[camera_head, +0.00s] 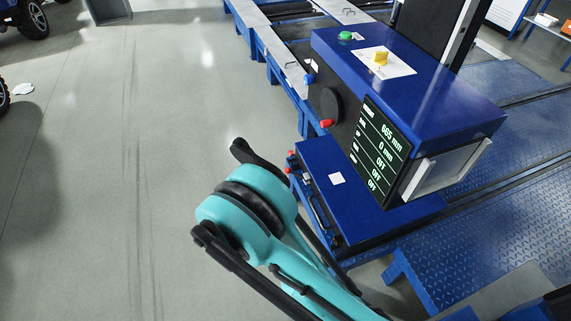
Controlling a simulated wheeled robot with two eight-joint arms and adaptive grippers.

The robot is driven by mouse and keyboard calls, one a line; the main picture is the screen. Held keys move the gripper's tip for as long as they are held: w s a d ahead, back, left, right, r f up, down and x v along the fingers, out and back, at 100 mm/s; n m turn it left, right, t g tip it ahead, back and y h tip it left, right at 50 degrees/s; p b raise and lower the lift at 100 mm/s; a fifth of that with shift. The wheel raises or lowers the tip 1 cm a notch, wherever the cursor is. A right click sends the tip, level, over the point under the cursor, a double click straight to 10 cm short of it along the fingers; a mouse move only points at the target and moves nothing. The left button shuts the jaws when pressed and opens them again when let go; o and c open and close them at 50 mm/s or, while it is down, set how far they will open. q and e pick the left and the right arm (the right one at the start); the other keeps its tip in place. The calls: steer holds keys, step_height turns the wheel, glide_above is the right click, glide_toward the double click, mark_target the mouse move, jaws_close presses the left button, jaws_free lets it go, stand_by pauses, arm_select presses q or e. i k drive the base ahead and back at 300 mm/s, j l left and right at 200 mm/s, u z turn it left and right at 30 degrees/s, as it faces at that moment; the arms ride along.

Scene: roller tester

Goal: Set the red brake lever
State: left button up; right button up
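A red lever-like knob (326,124) sticks out from the dark front face of the blue control console (440,75), below a black round part. Smaller red parts (290,156) show at the left edge of the lower blue box (345,190); I cannot tell which red part is the brake lever, nor its setting. The console display (380,145) reads 665 mm, 0 mm and several OFF lines. A teal and black arm of mine rises from the bottom edge in front of the lower box and hides part of it. I see no fingertips of either gripper.
Blue tread-plate platforms (500,225) lie at right, and a blue-framed roller track (285,30) lies behind. The grey floor at left is open.

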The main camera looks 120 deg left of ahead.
mark_target(287, 170)
steer(key=u, duration=4.15)
steer(key=l+u, duration=0.15)
steer(key=l, duration=0.15)
steer(key=i+j, duration=0.55)
steer(key=j, duration=0.15)
steer(key=i+j, duration=0.5)
steer(key=j, duration=0.15)
steer(key=i+j, duration=0.55)
steer(key=j, duration=0.15)
steer(key=z, duration=1.3)
steer(key=i, duration=0.5)
